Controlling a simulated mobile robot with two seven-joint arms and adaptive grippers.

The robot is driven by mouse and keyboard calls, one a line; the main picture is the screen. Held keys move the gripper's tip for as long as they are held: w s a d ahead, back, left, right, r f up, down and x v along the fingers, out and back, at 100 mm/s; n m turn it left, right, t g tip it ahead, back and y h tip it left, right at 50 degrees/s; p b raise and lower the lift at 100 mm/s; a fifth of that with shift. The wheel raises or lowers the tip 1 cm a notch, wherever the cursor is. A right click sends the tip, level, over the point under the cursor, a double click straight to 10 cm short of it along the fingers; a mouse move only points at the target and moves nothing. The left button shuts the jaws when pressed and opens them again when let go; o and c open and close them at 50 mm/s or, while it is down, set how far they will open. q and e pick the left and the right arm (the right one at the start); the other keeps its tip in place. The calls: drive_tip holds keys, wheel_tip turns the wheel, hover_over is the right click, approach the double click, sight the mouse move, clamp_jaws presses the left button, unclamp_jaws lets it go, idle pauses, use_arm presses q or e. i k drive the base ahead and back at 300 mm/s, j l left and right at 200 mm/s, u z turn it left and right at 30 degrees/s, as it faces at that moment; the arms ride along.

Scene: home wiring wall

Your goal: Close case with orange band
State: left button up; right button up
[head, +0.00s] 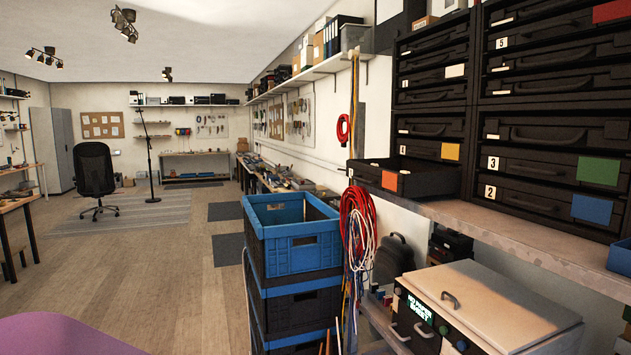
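A black case with an orange-red label (390,180) is pulled out of the lower left of the case rack on the right. It sticks out to the left past the cases above it, and its top looks open. A black case with a yellow-orange label (450,151) sits just above it, flush in the rack. Neither of my grippers is in view.
More black cases with blue (591,209), green (598,171) and red labels fill the rack above a shelf (500,222). Stacked blue and black crates (295,252), hanging cables (358,230) and a metal-lidded unit (487,305) stand below.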

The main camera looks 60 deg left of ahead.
sight(425, 179)
drive_tip(key=u, duration=0.4)
drive_tip(key=i+u, duration=0.15)
drive_tip(key=u, duration=0.25)
drive_tip(key=j+u, duration=0.1)
drive_tip(key=u, duration=0.3)
drive_tip(key=i+u, duration=0.1)
drive_tip(key=u, duration=0.35)
